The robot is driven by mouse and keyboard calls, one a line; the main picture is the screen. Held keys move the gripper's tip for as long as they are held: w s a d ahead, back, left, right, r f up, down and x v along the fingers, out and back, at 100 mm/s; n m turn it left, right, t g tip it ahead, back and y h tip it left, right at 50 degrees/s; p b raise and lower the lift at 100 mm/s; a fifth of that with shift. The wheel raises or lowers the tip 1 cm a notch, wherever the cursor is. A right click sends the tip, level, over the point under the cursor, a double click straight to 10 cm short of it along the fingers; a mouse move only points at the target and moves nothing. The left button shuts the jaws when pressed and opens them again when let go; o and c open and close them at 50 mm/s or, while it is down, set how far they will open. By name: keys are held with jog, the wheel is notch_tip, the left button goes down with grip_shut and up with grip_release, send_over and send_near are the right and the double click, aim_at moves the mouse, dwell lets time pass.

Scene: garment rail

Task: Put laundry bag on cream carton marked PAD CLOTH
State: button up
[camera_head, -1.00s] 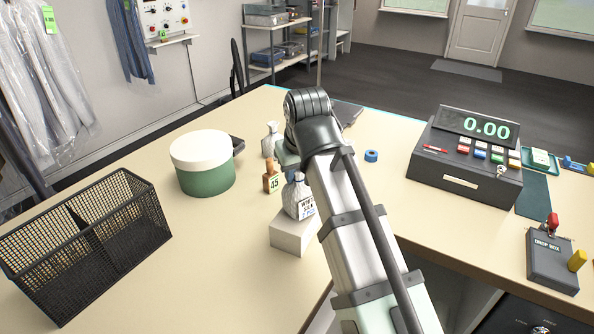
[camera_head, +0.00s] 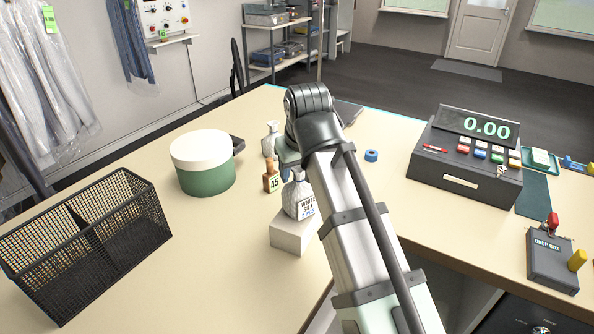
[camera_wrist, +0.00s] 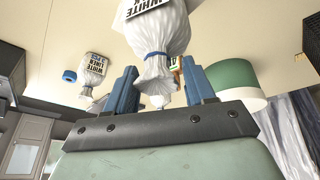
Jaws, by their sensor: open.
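A white laundry bag (camera_head: 299,198) with a dark-lettered label and a gathered neck stands upright on a pale carton (camera_head: 290,237) near the counter's front edge. No marking shows on the carton's visible faces. In the wrist view the bag (camera_wrist: 160,32) reads WHITE, the rest of its label being cut off. My gripper (camera_wrist: 160,72) is open, its blue fingers on either side of the bag's neck, with gaps visible. In the head view the gripper is mostly hidden behind my arm. A second bag (camera_wrist: 94,72), marked WHITE LINEN, stands apart in the wrist view.
A green tub (camera_head: 207,178) and black wire basket (camera_head: 88,243) are left. Blue tape (camera_head: 371,155) and a cash register (camera_head: 468,160) are right. The counter before the tub is clear.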

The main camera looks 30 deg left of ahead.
jog(key=v, duration=1.1)
jog(key=shift+r, duration=0.15)
jog(key=shift+w, duration=0.15)
